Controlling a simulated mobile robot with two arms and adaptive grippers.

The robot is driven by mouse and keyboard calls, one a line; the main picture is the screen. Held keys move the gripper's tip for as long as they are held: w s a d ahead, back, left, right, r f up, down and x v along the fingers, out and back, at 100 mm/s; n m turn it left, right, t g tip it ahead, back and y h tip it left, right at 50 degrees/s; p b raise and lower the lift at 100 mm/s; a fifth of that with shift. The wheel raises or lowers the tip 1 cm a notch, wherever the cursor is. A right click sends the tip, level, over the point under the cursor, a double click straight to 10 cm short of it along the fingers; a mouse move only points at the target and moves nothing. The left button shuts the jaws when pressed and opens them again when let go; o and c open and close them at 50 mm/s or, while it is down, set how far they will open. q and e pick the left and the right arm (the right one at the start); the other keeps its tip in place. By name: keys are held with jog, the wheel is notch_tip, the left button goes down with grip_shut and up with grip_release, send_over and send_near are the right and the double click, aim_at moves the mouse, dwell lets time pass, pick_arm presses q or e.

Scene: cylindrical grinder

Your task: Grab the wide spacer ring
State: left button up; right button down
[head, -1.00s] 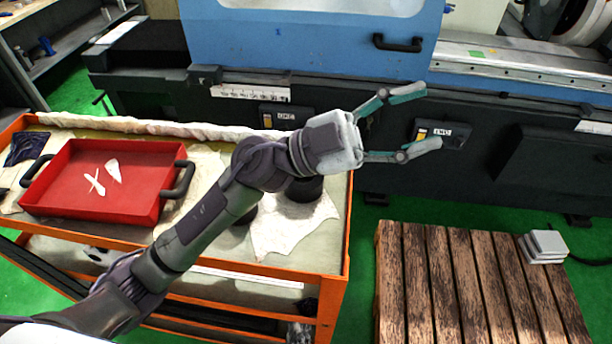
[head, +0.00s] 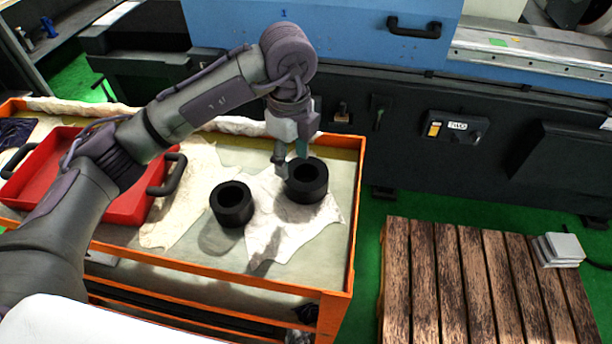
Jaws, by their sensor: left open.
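The wider-looking ring (head: 318,186) is at the right, near the cart's right edge. The smaller ring (head: 231,212) is to its left and nearer to me. My left gripper (head: 291,164) points down at the wider ring, open. One finger shows at the ring's upper left side and the other by its back rim. Whether they touch it I cannot tell. My right gripper is not in view.
A red tray (head: 125,207) with black handles sits at the cart's left, partly behind my left arm. The cart's orange rim (head: 352,225) stands up around the top. The blue and black grinder (head: 350,40) is behind. A wooden pallet (head: 450,280) is at right.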

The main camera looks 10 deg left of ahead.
aim_at(296, 183)
pick_arm(q)
notch_tip(296, 183, down, 3)
jog(key=shift+r, duration=0.1)
jog(key=shift+d+f+p, duration=0.1)
jog(key=shift+f+p, duration=0.15)
jog(key=shift+p, duration=0.3)
jog(key=f, duration=0.1)
jog(key=f+p, duration=0.2)
jog(key=shift+s+d+f, duration=0.15)
jog(key=shift+s+f, duration=0.1)
jog(key=shift+f, duration=0.6)
grip_shut()
jog(key=shift+w+r, duration=0.2)
